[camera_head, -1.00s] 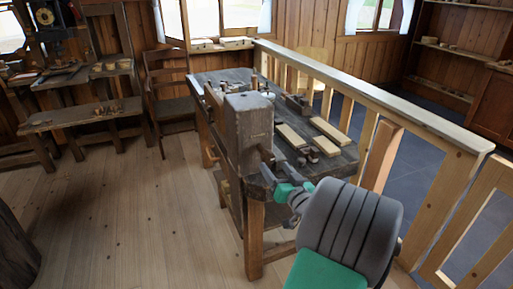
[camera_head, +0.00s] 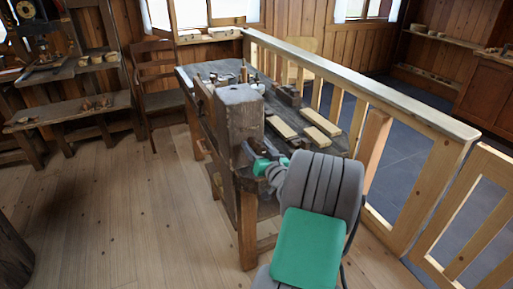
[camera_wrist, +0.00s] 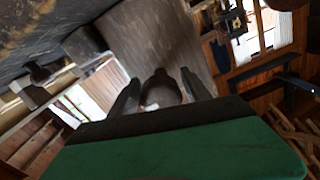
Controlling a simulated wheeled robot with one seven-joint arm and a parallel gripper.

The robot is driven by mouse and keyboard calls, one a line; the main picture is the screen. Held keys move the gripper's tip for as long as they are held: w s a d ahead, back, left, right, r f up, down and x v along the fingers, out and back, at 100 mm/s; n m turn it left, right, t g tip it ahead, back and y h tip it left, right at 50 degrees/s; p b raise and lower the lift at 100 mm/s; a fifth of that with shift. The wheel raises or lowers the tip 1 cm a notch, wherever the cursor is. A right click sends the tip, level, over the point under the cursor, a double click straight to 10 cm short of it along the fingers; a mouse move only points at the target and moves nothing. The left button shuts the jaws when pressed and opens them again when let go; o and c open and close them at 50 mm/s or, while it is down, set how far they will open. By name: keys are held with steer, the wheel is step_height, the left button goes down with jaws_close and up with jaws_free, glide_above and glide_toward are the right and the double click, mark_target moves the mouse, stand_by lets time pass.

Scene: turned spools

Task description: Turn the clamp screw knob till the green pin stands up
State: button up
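A dark round knob (camera_wrist: 160,88) shows in the wrist view, in front of the big worn wooden block (camera_wrist: 158,38). My gripper (camera_wrist: 160,77) is open, with one dark finger on each side of the knob and a gap visible on both sides. I cannot tell how far the fingers reach over it. In the head view the block (camera_head: 240,115) stands upright at the near end of the bench, and my gripper (camera_head: 256,155) is at its near right side. The knob is hidden there by my gripper and arm. I cannot make out the green pin in either view.
The workbench (camera_head: 325,147) carries pale wooden boards (camera_head: 321,137) and small tools behind the block. A wooden railing (camera_head: 370,90) runs along its right side. A chair (camera_head: 152,85) and low bench (camera_head: 70,112) stand at left. The plank floor (camera_head: 150,215) is open at left.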

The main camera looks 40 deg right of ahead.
steer(key=c, duration=1.1)
steer(key=shift+c, duration=0.2)
steer(key=shift+m, duration=0.3)
steer(key=m, duration=0.5)
steer(key=shift+a, duration=0.1)
steer(key=m+p, duration=0.1)
steer(key=m, duration=0.4)
steer(key=shift+m+p, duration=0.3)
steer(key=m+p, duration=0.1)
steer(key=m, duration=0.2)
steer(key=shift+m+p, duration=0.35)
steer(key=shift+m, duration=0.05)
steer(key=m+p, duration=0.2)
steer(key=m, duration=0.2)
steer(key=shift+m+p, duration=0.3)
steer(key=m+p, duration=0.2)
steer(key=m, duration=0.2)
steer(key=shift+p, duration=0.3)
steer(key=shift+f+m+p, duration=0.1)
steer(key=shift+m+p, duration=0.5)
steer(key=shift+m, duration=0.5)
